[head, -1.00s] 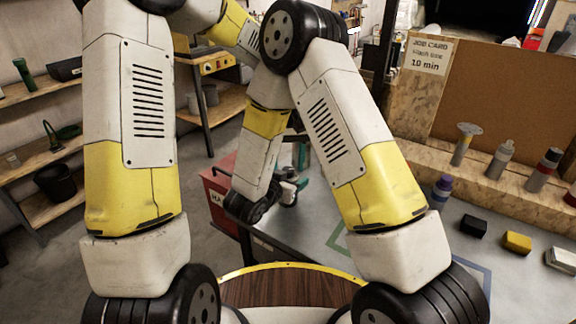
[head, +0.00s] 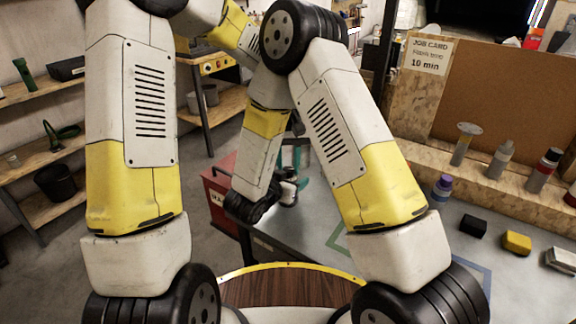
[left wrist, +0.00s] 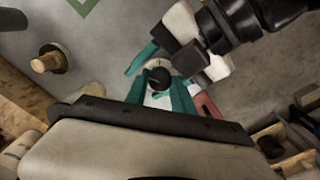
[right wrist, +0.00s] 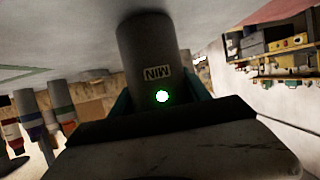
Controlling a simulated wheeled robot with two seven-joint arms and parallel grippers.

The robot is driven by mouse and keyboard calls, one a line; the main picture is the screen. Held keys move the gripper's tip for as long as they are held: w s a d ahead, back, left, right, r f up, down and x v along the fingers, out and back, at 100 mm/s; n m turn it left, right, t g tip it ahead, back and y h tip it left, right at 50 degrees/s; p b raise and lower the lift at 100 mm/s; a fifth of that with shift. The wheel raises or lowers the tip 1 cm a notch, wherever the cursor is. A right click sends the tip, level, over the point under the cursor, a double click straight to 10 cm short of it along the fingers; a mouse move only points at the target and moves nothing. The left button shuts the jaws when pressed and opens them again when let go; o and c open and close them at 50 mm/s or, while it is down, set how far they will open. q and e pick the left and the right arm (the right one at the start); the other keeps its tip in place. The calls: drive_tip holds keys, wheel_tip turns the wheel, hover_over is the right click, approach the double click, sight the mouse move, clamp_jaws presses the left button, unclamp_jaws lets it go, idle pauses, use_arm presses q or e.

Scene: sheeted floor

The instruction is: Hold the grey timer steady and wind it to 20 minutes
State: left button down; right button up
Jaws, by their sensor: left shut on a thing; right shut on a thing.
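The timer (right wrist: 147,50) is a grey cylinder with a "MIN" label, upside down in the right wrist view, and a lit green lamp. My right gripper (right wrist: 160,100) is shut on its body, teal fingers at either side. In the left wrist view the timer's round top shows a black dial (left wrist: 160,79) with a pale mark; its setting is too small to read. My left gripper (left wrist: 160,92) is shut on the dial from above. In the head view the timer (head: 289,188) is small and partly hidden, with my left gripper (head: 300,160) above it.
The grey workbench (head: 400,235) holds a purple-capped bottle (head: 442,188), a black block (head: 473,225) and a yellow block (head: 517,242) at the right. Several bottles stand on a wooden ledge behind. A job card (head: 430,54) reads 10 min. A red box (head: 218,188) stands left of the timer.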

sight(288, 169)
use_arm(q)
drive_tip(key=m, duration=1.2)
idle(0.6)
drive_tip(key=c, duration=1.1)
unclamp_jaws()
drive_tip(key=shift+o, duration=0.2)
drive_tip(key=shift+r, duration=0.1)
wheel_tip(288, 169, up, 12)
